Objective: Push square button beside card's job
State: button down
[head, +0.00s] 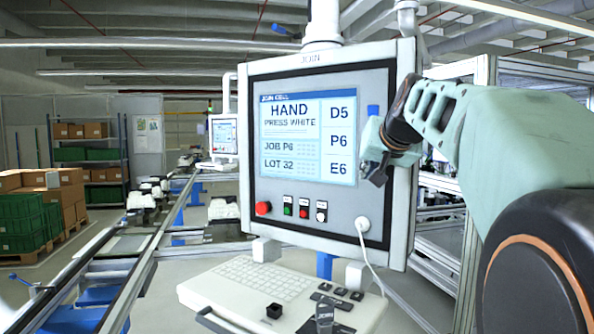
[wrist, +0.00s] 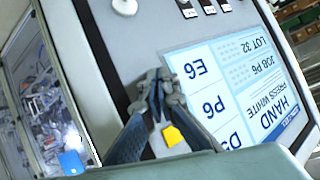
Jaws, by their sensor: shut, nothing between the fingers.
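The screen (head: 293,165) on the grey panel reads HAND, PRESS WHITE, JOB P6 and LOT 32. Its right column lists D5, P6 and E6 from top to bottom. A blue square button (head: 373,110) sits right of D5. A yellow square button (wrist: 172,135) shows beside P6 in the wrist view; in the head view my arm hides it. My gripper (head: 377,174) is shut and empty, close to the panel at the E6 row. In the wrist view its fingertips (wrist: 157,82) cover the spot beside E6. I cannot tell if they touch the panel.
A white plug (head: 362,224) with a cable sits at lower right. A keyboard shelf (head: 270,290) juts out underneath.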

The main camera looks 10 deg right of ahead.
jog(key=shift+w+d, duration=0.1)
jog(key=shift+d, duration=0.05)
jog(key=shift+w+d, duration=0.2)
jog(key=shift+w+d+p, duration=0.3)
jog(key=shift+d, duration=0.05)
dwell(0.9)
jog(key=shift+a, duration=0.1)
jog(key=shift+s+a+b, duration=0.4)
jog(key=shift+s+a, duration=0.15)
jog(key=shift+s, duration=0.05)
jog(key=shift+a, duration=0.1)
jog(key=s+a+b, duration=0.1)
jog(key=s+a, duration=0.2)
jog(key=shift+s+a+b, duration=0.25)
jog(key=shift+b, duration=0.15)
